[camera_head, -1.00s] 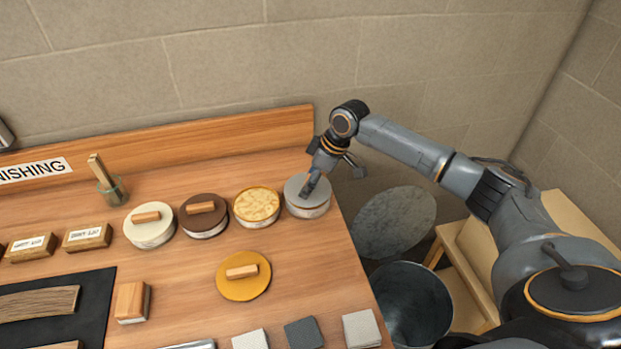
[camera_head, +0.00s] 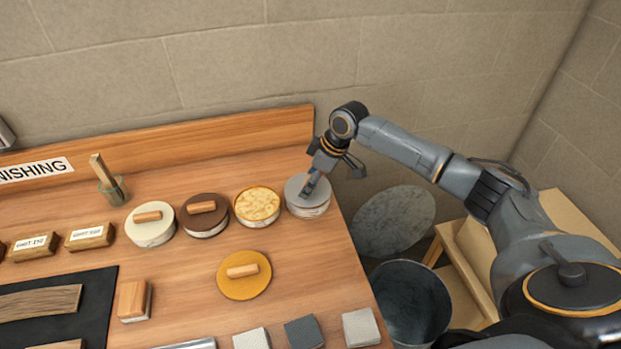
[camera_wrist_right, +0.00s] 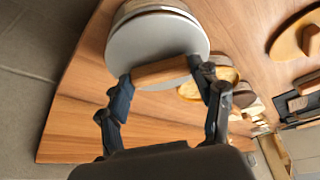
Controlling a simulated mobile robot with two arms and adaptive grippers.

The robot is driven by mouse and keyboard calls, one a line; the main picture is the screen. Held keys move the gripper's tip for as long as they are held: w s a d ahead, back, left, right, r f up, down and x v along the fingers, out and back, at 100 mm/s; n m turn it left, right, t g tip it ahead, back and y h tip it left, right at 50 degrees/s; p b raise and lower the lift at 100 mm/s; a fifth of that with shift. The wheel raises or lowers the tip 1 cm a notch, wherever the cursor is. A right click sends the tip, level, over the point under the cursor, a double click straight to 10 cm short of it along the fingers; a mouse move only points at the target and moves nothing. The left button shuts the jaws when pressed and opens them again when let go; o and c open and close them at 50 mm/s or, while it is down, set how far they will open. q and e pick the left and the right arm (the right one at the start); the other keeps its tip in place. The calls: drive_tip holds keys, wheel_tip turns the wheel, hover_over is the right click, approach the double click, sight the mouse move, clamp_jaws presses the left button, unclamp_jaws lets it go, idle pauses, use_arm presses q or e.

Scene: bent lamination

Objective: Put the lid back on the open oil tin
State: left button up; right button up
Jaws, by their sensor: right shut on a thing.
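The open tin (camera_head: 257,204) holds a pale yellow, mottled content and stands in the row of tins at the back of the bench. A round yellow lid (camera_head: 233,288) with a wooden handle lies flat in front of it; it also shows in the right wrist view (camera_wrist_right: 287,42). My right gripper (camera_wrist_right: 161,77) is shut on the wooden handle (camera_wrist_right: 160,71) of the grey-lidded tin (camera_head: 308,208), at the right end of the row. That grey lid (camera_wrist_right: 155,42) sits on its tin. My left gripper is not in view.
Cream-lidded (camera_head: 150,232) and brown-lidded (camera_head: 203,222) tins stand left of the open tin. A wood block (camera_head: 133,300) and several abrasive pads (camera_head: 303,333) lie towards the front. The bench's right edge is close to the grey-lidded tin, with a bucket (camera_head: 412,300) below.

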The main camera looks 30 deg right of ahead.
drive_tip(key=shift+p, duration=0.45)
idle(0.6)
idle(0.4)
drive_tip(key=o, duration=1.2)
drive_tip(key=shift+o, duration=0.2)
drive_tip(key=shift+o, duration=0.8)
drive_tip(key=shift+r, duration=0.1)
drive_tip(key=shift+r+p, duration=3.4)
drive_tip(key=shift+p, duration=0.25)
